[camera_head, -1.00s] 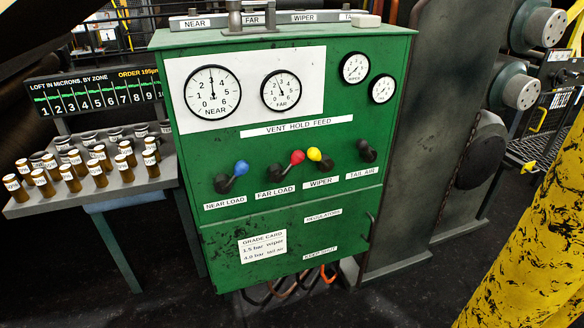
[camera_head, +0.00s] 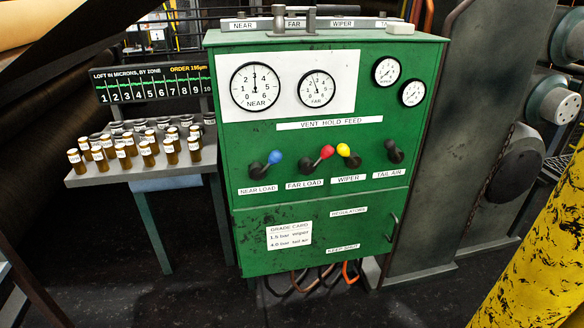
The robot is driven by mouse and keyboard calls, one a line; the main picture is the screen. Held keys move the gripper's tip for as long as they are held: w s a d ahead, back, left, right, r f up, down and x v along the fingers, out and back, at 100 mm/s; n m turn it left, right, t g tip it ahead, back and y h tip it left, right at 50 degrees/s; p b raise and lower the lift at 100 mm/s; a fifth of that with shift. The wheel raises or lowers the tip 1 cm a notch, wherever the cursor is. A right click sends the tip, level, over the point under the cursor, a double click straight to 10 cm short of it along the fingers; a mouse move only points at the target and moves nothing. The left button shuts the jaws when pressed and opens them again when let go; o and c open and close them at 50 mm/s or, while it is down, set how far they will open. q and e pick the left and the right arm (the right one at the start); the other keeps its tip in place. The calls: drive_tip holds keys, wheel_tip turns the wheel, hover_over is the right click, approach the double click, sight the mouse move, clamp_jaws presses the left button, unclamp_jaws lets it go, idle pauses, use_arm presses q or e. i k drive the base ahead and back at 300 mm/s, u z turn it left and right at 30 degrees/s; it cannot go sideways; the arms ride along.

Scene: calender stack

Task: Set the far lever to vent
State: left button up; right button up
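The far lever has a red knob (camera_head: 327,152) and sits above the FAR LOAD label (camera_head: 311,184) on the green cabinet (camera_head: 300,222). Its knob leans up and to the right from a dark pivot. The VENT HOLD FEED strip (camera_head: 330,124) runs above the levers. The blue near-load lever (camera_head: 275,157) is to its left; the yellow wiper lever (camera_head: 344,150) is close on its right. The FAR gauge (camera_head: 316,88) is above, its needle pointing up and slightly left. Neither of my grippers shows.
The black tail-air lever (camera_head: 394,151) is at the right of the row. A grey shelf with several brown bottles (camera_head: 148,152) stands left of the cabinet. A yellow, black-specked column (camera_head: 540,250) fills the lower right. Dark floor in front looks clear.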

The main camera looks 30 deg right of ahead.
sight(327, 151)
drive_tip(key=u, duration=0.8)
drive_tip(key=k, duration=1.1)
drive_tip(key=u, duration=0.5)
drive_tip(key=i, duration=1.5)
drive_tip(key=z, duration=1.6)
drive_tip(key=i, duration=0.75)
drive_tip(key=z, duration=0.9)
